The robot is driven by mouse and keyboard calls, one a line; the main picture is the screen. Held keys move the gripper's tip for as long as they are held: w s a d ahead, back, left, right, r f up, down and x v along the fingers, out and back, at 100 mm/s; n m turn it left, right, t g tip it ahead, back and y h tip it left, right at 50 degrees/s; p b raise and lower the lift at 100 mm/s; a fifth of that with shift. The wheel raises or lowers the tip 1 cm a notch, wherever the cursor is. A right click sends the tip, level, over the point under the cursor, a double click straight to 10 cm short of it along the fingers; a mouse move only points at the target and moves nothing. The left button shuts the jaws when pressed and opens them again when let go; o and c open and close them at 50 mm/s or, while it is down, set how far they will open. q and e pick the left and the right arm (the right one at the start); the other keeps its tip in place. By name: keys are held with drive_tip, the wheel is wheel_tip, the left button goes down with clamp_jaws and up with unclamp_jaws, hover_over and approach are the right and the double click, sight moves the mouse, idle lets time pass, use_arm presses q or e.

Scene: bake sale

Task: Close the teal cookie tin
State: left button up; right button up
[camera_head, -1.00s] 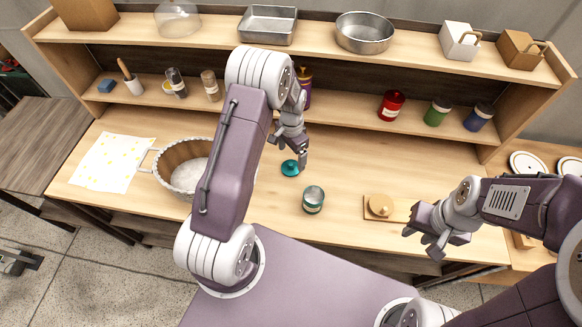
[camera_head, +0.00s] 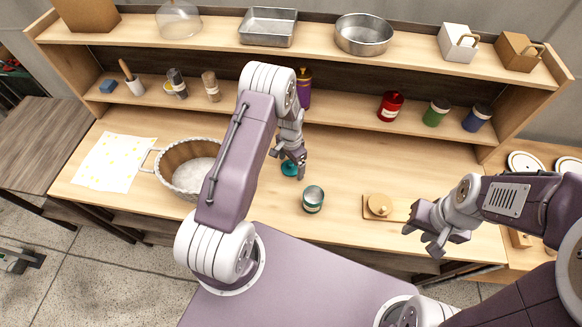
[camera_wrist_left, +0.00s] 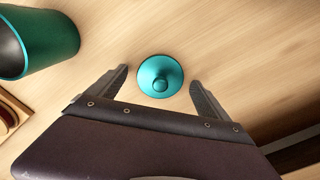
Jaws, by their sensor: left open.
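The teal cookie tin (camera_head: 313,200) stands open on the table; in the left wrist view the tin (camera_wrist_left: 42,45) is at the upper left, its dark inside showing. Its teal lid (camera_head: 288,169) lies apart on the table behind and to the left of the tin. In the left wrist view the lid (camera_wrist_left: 160,77) shows its round knob, between and just beyond my fingertips. My left gripper (camera_wrist_left: 158,80) is open and empty over the lid; in the head view this gripper (camera_head: 298,168) partly covers the lid. My right gripper (camera_head: 424,238) hangs at the table's front right, its fingers apart.
A wicker basket (camera_head: 160,176) stands left of my left arm. A wooden board (camera_head: 370,211) with a round wooden piece (camera_head: 380,205) lies right of the tin. Shelves behind hold jars, including a red one (camera_head: 390,106).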

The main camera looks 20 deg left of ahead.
sight(293, 170)
use_arm(q)
drive_tip(key=c, duration=1.4)
drive_tip(key=shift+r, duration=0.1)
drive_tip(key=shift+r, duration=0.3)
drive_tip(key=r, duration=0.2)
drive_tip(key=d+r+b, duration=0.1)
drive_tip(key=r, duration=0.1)
drive_tip(key=shift+s, duration=0.3)
drive_tip(key=s+d+r+b, duration=0.1)
drive_tip(key=s+d+r, duration=0.4)
drive_tip(key=d, duration=0.4)
drive_tip(key=shift+s+r, duration=0.3)
drive_tip(key=shift+r, duration=0.3)
drive_tip(key=shift+a, duration=0.1)
